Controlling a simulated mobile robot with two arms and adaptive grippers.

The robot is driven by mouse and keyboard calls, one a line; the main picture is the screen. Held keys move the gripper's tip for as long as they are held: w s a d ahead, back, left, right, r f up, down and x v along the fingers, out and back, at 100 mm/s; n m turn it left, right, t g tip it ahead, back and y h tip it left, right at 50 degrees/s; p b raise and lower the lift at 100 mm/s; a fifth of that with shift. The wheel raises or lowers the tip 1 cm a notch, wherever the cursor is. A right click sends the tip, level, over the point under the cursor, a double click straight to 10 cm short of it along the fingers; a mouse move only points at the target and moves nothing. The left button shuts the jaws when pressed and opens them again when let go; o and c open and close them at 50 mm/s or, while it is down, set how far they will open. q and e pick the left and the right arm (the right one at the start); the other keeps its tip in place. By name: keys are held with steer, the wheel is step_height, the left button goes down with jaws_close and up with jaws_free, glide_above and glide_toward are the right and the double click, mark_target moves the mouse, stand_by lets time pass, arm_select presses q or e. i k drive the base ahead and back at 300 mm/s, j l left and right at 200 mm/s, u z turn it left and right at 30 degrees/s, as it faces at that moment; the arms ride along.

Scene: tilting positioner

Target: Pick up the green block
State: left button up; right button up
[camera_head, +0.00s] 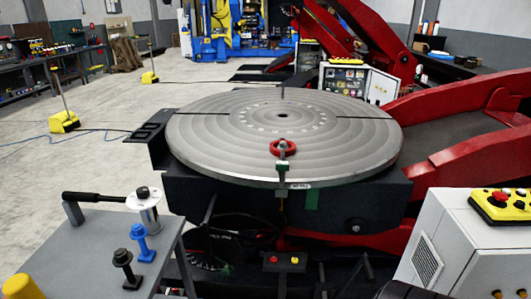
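A small green piece (283,166) sits at the near edge of the round grey turntable (215,140), just below a red ring (283,149). It is beside a thin upright bar or clamp, and I cannot tell whether it is a loose block or part of that clamp. A flat green patch (312,199) shows on the dark base under the turntable; I cannot tell whether it is a block or a marking. Neither of my grippers is in view.
A grey table (95,250) at the front left holds blue and black bolt-like pieces (142,242), a white cylinder (146,208) and a black-handled tool. A white cabinet (465,240) stands front right. Red arms (450,165) flank the turntable's right. Open floor lies left.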

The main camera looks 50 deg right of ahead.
mark_target(281, 165)
steer(key=z, duration=1.65)
